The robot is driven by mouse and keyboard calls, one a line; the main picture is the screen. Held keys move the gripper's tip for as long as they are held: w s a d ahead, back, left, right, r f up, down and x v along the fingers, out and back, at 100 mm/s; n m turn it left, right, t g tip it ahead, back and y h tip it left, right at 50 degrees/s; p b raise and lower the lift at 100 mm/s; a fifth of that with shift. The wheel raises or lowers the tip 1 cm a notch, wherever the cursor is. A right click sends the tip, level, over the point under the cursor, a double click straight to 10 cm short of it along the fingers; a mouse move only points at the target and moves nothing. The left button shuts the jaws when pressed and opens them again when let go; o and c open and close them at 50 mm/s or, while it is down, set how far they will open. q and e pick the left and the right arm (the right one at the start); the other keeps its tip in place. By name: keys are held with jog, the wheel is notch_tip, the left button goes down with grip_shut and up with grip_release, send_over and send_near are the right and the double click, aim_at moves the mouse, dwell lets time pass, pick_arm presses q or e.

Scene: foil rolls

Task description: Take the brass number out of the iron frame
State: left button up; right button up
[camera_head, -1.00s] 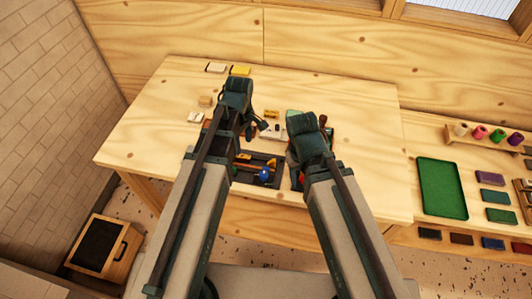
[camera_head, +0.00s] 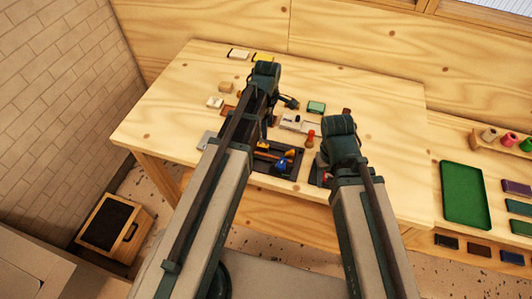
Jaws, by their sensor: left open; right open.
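My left gripper (camera_head: 289,102) is open above the middle of the wooden table, beside a pale block piece (camera_head: 291,123). My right gripper (camera_head: 326,160) is open, low over the right end of a dark tray (camera_head: 285,168); its wrist hides most of its fingers. The tray holds small orange and blue pieces. I cannot surely pick out the brass number or the iron frame; they are too small to tell or hidden by my arms.
A green block (camera_head: 316,107) and a red-brown stamp-like piece (camera_head: 310,138) stand near the grippers. Pale blocks (camera_head: 215,102) lie left. A green tray (camera_head: 466,194) lies on the side bench at right. The table's right part is clear.

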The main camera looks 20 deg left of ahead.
aim_at(268, 146)
pick_arm(q)
notch_tip(268, 146, down, 4)
jog(key=b, duration=0.2)
jog(key=shift+b, duration=0.35)
jog(key=shift+r, duration=0.15)
jog(key=f+b, duration=0.4)
jog(key=shift+s+d+f, duration=0.3)
jog(key=shift+s, duration=0.1)
jog(key=shift+f+b, duration=0.4)
jog(key=shift+b, duration=0.25)
jog(key=shift+r, duration=0.1)
grip_shut()
